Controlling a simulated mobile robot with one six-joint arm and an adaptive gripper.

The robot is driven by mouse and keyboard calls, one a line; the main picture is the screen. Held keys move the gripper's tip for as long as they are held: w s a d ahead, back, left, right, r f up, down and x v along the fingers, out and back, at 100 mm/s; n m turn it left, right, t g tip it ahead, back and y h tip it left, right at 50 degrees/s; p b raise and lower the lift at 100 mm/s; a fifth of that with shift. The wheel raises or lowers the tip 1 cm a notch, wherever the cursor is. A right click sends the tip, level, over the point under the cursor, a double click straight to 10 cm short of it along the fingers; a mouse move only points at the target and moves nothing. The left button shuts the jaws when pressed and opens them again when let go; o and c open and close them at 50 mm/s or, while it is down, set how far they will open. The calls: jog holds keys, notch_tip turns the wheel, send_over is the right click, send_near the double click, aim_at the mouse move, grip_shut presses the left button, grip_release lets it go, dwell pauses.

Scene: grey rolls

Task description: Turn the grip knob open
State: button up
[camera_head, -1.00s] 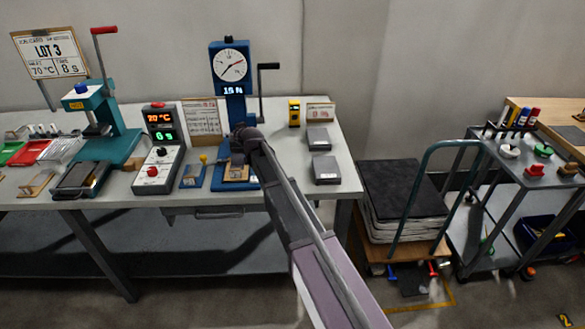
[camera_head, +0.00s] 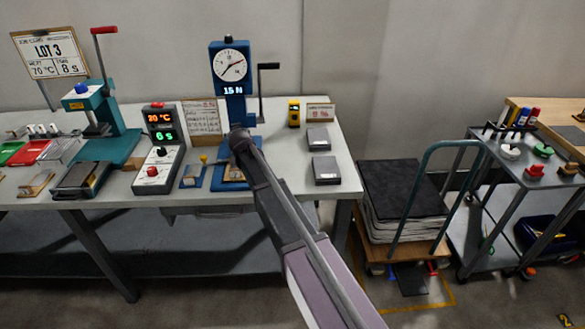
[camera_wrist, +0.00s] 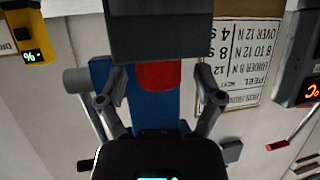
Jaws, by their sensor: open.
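The blue test stand (camera_head: 229,95) with a round dial and a 15 N display stands at the back of the bench. In the wrist view, which is upside down, a red rounded part (camera_wrist: 158,76), apparently the grip knob, sits in front of the blue column, below a dark block (camera_wrist: 160,32). My gripper (camera_wrist: 160,88) is open, one finger on each side of the red part. I cannot tell whether either finger touches it. In the head view my arm hides the gripper and the red part.
A crank handle (camera_head: 267,67) stands right of the column. A control box (camera_head: 158,150) with displays and a posted chart (camera_head: 202,117) are to the left. Two grey blocks (camera_head: 326,170) lie on the right of the bench. A trolley (camera_head: 400,200) stands beyond the bench's right end.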

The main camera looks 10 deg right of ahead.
jog(key=shift+m+h, duration=1.2)
jog(key=shift+h, duration=0.3)
jog(key=shift+m+h, duration=0.7)
jog(key=shift+h, duration=0.1)
jog(key=m+g+h, duration=0.1)
jog(key=m+h, duration=0.2)
jog(key=shift+w+h, duration=0.1)
jog(key=shift+h, duration=0.3)
jog(key=r+p+v, duration=0.1)
jog(key=p+v, duration=0.4)
jog(key=v, duration=0.9)
jog(key=s+d+f+g+p, duration=0.1)
jog(key=s+d, duration=0.3)
jog(key=d, duration=0.4)
jog(key=s+d+f+g+p, duration=0.2)
jog(key=s+d+g, duration=0.2)
jog(key=d, duration=0.4)
jog(key=s+d+f+n+g+y+p, duration=0.1)
jog(key=s+d+g, duration=0.2)
jog(key=d, duration=0.5)
jog(key=shift+s+f+p, duration=0.3)
jog(key=shift+s, duration=0.45)
jog(key=shift+s+d, duration=0.1)
jog(key=shift+d, duration=0.05)
